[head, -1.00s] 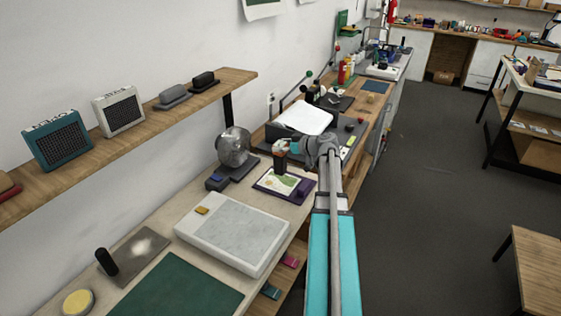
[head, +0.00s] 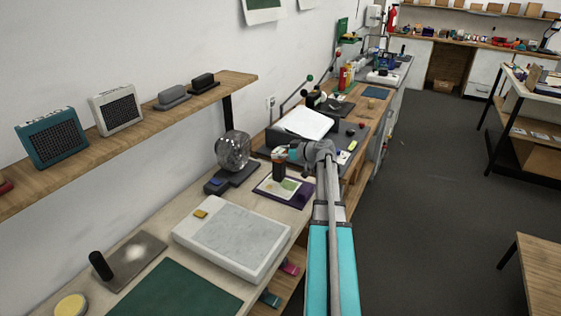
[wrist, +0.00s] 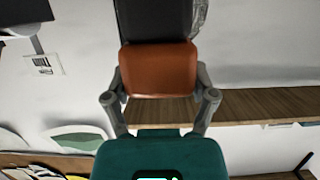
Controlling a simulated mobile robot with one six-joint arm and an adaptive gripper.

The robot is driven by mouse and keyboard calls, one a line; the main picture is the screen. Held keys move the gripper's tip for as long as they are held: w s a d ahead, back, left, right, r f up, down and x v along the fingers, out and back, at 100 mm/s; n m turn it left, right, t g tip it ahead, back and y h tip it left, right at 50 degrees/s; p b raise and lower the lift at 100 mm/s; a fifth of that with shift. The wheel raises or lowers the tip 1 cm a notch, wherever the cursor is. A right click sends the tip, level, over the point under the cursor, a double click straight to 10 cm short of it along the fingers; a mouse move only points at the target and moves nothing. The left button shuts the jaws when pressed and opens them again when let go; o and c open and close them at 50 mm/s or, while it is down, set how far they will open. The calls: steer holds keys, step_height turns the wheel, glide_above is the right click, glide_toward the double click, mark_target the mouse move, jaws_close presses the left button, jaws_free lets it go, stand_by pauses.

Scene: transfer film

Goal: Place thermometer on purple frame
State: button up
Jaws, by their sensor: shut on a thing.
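My gripper (head: 281,156) is shut on a small block-like thing, dark with an orange-brown end, which I take to be the thermometer (head: 279,172). In the wrist view the thermometer (wrist: 158,68) sits between the two grey fingers, orange part nearest, black part beyond. The purple frame (head: 297,201) lies flat on the bench, with a white and green print inside it. In the head view the thermometer overlaps the print's upper part; I cannot tell whether it touches.
A round metal fan-like device (head: 233,150) on a dark base stands left of the frame. A white flat-topped box (head: 231,237) lies nearer. A dark unit with a white sheet (head: 307,124) stands behind. A wooden shelf (head: 135,135) runs along the wall.

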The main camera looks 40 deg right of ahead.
mark_target(284, 159)
steer(key=shift+f+b, duration=1.2)
steer(key=shift+f, duration=0.5)
steer(key=o, duration=1.2)
steer(key=shift+r, duration=0.1)
steer(key=shift+r, duration=0.2)
steer(key=shift+s+r, duration=0.1)
steer(key=shift+s, duration=0.2)
steer(key=shift+p+v, duration=1.8)
steer(key=shift+v, duration=3.95)
